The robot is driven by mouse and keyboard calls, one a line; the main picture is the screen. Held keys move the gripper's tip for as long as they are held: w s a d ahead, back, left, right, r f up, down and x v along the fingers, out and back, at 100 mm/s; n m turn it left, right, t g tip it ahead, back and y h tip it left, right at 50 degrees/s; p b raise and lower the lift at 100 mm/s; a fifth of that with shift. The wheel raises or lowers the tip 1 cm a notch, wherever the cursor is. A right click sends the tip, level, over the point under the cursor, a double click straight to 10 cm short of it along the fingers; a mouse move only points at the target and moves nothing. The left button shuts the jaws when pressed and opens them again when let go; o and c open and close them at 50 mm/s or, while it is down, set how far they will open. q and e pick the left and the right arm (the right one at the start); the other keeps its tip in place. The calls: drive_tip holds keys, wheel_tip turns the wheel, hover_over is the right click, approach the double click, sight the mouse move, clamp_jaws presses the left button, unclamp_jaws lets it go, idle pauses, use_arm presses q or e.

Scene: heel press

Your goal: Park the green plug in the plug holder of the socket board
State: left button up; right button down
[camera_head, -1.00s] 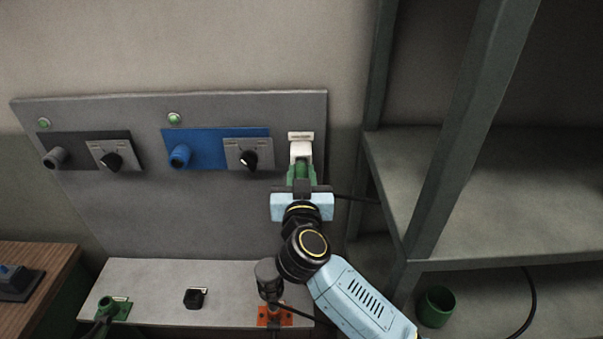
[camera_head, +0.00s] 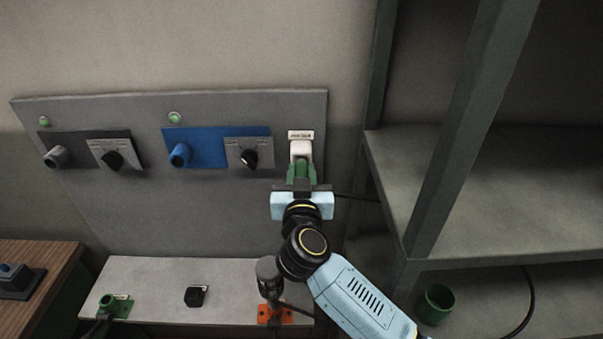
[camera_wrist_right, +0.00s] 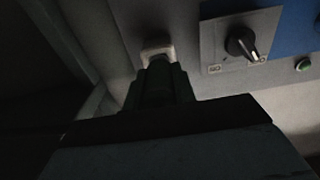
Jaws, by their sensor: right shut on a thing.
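The green plug (camera_head: 301,172) is between the fingers of my right gripper (camera_head: 301,184), which is shut on it. Its front end meets the white plug holder (camera_head: 301,150) at the right end of the grey socket board (camera_head: 225,215). In the right wrist view the plug (camera_wrist_right: 160,82) points at the pale holder (camera_wrist_right: 157,52). I cannot tell how deep it sits, since the gripper and plug hide the joint. My left gripper is not in view.
The board carries a blue socket (camera_head: 179,155), a grey socket (camera_head: 55,157) and two black rotary switches. A dark shelf rack (camera_head: 470,130) stands close on the right. Below are a pale ledge (camera_head: 155,280), an orange holder (camera_head: 275,314) and a green cup (camera_head: 436,304).

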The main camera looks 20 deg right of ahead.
drive_tip(key=shift+w+d, duration=0.2)
drive_tip(key=shift+w, duration=0.4)
drive_tip(key=c, duration=1.1)
unclamp_jaws()
drive_tip(key=shift+o, duration=0.2)
drive_tip(key=shift+s, duration=0.1)
drive_tip(key=v, duration=1.3)
drive_tip(key=shift+s+b, duration=0.15)
drive_tip(key=shift+b, duration=0.3)
